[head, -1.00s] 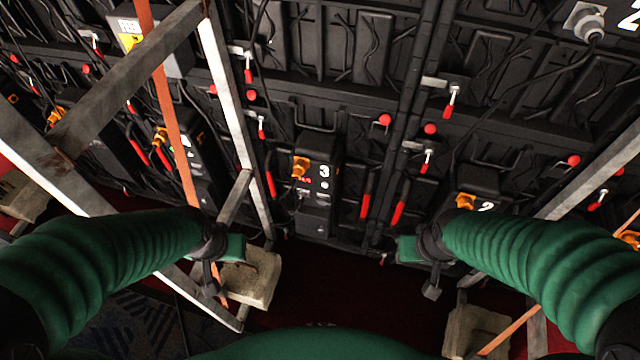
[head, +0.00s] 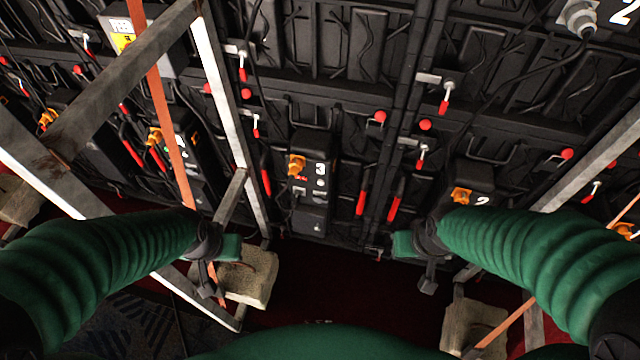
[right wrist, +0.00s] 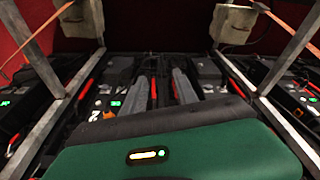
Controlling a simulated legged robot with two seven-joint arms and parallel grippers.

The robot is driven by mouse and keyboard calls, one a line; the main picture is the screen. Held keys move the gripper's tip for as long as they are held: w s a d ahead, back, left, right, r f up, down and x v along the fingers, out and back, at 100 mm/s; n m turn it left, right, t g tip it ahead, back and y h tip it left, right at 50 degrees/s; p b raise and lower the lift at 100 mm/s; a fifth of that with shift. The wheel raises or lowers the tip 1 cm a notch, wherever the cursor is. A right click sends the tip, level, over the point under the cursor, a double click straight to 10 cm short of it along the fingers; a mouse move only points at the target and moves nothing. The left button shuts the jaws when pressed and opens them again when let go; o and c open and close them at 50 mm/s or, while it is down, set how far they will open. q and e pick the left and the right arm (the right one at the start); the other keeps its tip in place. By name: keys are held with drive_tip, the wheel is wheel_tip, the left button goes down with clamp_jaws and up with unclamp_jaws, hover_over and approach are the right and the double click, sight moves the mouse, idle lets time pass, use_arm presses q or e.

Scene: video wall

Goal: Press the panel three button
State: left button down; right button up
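The panel three box (head: 313,205) is a black unit marked with a white 3, low on the video wall at the middle of the head view. It has an orange connector and small round controls beside the 3; which one is the button is too small to tell. My right gripper (head: 428,262) is right of and below the box, apart from it. In the right wrist view its two grey fingers (right wrist: 157,92) are spread with nothing between them. My left gripper (head: 212,262) is left of and below the box; its fingers cannot be made out.
A panel two box (head: 478,180) stands to the right. Metal frame struts (head: 222,85) with an orange strap (head: 160,95) cross the left side, weighted by a pale block (head: 250,278). Another block (head: 470,325) lies lower right. Red handles (head: 393,208) hang between the boxes. Dark red floor is clear in the middle.

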drive_tip(key=shift+d, duration=0.1)
clamp_jaws()
idle(1.4)
